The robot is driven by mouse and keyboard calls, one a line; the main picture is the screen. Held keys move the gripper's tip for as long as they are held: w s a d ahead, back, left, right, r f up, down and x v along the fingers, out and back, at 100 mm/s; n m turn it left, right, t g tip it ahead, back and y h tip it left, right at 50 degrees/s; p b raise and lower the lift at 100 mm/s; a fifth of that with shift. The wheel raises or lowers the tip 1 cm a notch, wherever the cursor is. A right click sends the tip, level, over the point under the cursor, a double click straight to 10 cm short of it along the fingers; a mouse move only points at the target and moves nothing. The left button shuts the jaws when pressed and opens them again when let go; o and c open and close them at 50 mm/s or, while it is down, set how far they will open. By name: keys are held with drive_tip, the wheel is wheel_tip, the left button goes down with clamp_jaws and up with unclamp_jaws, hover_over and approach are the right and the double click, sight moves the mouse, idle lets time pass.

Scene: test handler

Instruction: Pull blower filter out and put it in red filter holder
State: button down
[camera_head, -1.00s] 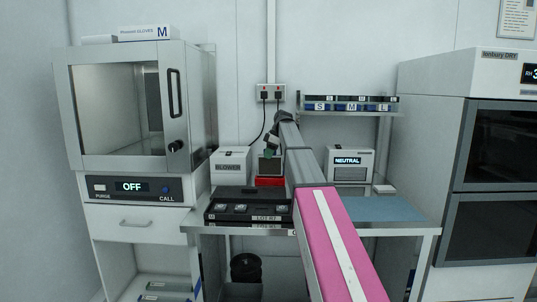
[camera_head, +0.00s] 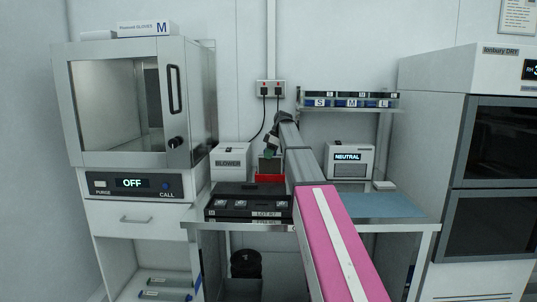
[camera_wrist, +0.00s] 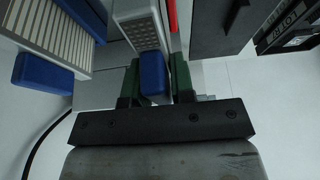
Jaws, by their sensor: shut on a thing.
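My gripper (camera_wrist: 155,88) is shut on a blue tab (camera_wrist: 154,72), with a green finger on each side of it. The tab joins a light grey perforated filter (camera_wrist: 142,25). In the head view my gripper (camera_head: 270,153) is small, behind the bench's black trays and beside the white box labelled BLOWER (camera_head: 228,163). The red filter holder (camera_head: 270,179) stands just below it; a narrow strip of red (camera_wrist: 173,14) shows close beside the filter in the wrist view. Whether the filter touches the holder cannot be told.
Stacked black trays (camera_head: 247,196) lie at the front left of the bench. A NEUTRAL unit (camera_head: 349,158) stands to the right, near a clear blue mat (camera_head: 382,206). A striped grille (camera_wrist: 48,38) with another blue tab (camera_wrist: 42,73) is left of the filter in the wrist view.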

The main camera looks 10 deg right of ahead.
drive_tip(key=shift+f, duration=1)
drive_tip(key=c, duration=0.9)
unclamp_jaws()
drive_tip(key=shift+d+r, duration=0.15)
drive_tip(key=shift+r, duration=0.2)
drive_tip(key=d, duration=0.4)
drive_tip(key=s+d, duration=0.1)
drive_tip(key=d, duration=0.3)
drive_tip(key=s+d, duration=0.1)
drive_tip(key=d, duration=0.3)
drive_tip(key=shift+s+r, duration=0.15)
drive_tip(key=shift+s, duration=0.05)
drive_tip(key=shift+a, duration=0.1)
